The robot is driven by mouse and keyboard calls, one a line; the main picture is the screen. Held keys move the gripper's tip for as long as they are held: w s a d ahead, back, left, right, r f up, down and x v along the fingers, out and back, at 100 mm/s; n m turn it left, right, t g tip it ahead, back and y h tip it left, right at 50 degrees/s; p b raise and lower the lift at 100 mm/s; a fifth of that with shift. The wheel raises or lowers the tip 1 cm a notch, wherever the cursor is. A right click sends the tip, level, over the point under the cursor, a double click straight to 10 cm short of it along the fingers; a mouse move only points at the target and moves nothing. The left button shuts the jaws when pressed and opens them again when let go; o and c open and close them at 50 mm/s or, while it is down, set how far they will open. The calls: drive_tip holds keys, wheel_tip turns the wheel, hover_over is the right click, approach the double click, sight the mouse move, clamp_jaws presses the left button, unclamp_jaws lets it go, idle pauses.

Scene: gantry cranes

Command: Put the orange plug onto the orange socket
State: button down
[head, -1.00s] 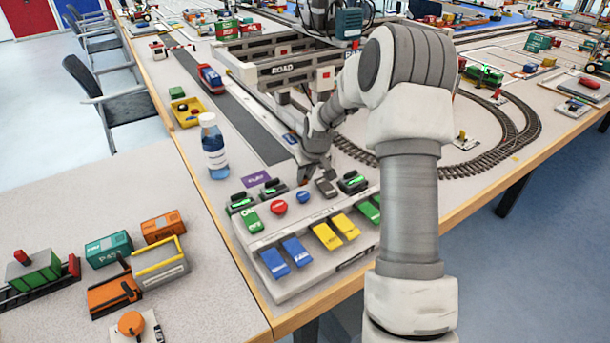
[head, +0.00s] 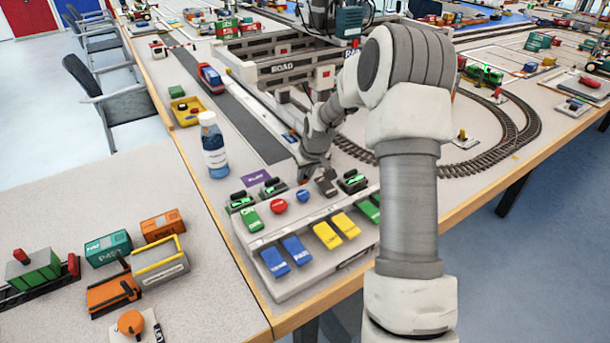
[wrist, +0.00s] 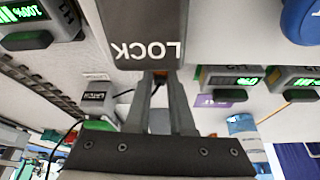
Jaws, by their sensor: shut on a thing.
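My gripper (head: 322,172) is over the back of the white control box and shut on a dark grey block marked LOCK (wrist: 145,35). In the wrist view the gripper's fingers (wrist: 160,82) are close together at the block's near edge. The block also shows in the head view (head: 327,184). An orange round piece (head: 131,323) sits on a small white plate at the bottom left, far from my gripper. I cannot tell whether it is the plug or the socket. No other plug or socket is clear.
The control box (head: 300,292) carries blue (head: 275,261), yellow, green and red controls, with small green displays behind. A water bottle (head: 213,146) stands left of it. The table between is clear.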

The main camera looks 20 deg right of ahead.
drive_tip(key=shift+c, duration=1.1)
unclamp_jaws()
drive_tip(key=shift+r+p, duration=2.3)
drive_tip(key=shift+r, duration=1.25)
